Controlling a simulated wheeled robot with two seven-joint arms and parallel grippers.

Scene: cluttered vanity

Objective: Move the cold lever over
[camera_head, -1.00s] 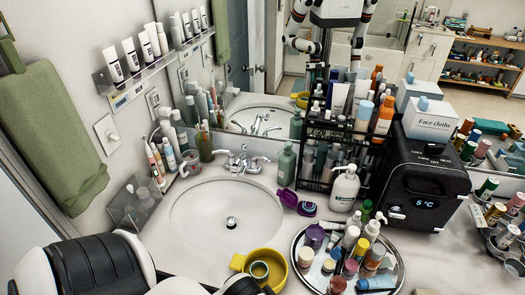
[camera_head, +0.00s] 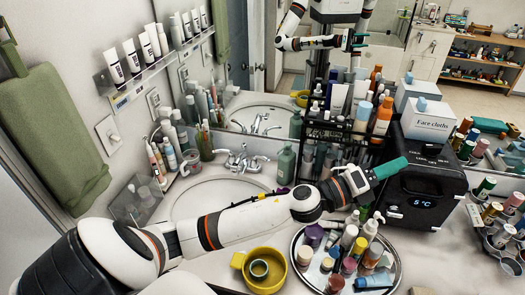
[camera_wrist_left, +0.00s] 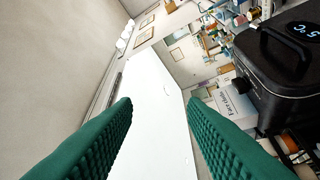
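The chrome faucet (camera_head: 241,158) stands at the back of the sink, with a small lever on each side of its spout. I cannot read any hot or cold marks on the levers. The right lever (camera_head: 256,163) is clear of my arm in the head view. My left gripper (camera_head: 388,168) is far right of the faucet, in front of the black mini fridge (camera_head: 428,172). In the left wrist view its two green fingers (camera_wrist_left: 160,108) are wide apart with nothing between them. The faucet is not in the wrist view. My right gripper is not directly in view.
My left arm crosses above the front of the sink (camera_head: 185,203). A round tray (camera_head: 397,282) of bottles and a yellow bowl (camera_head: 264,284) sit near the front. A black bottle rack (camera_head: 315,132) and a green pump bottle (camera_head: 286,163) stand right of the faucet.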

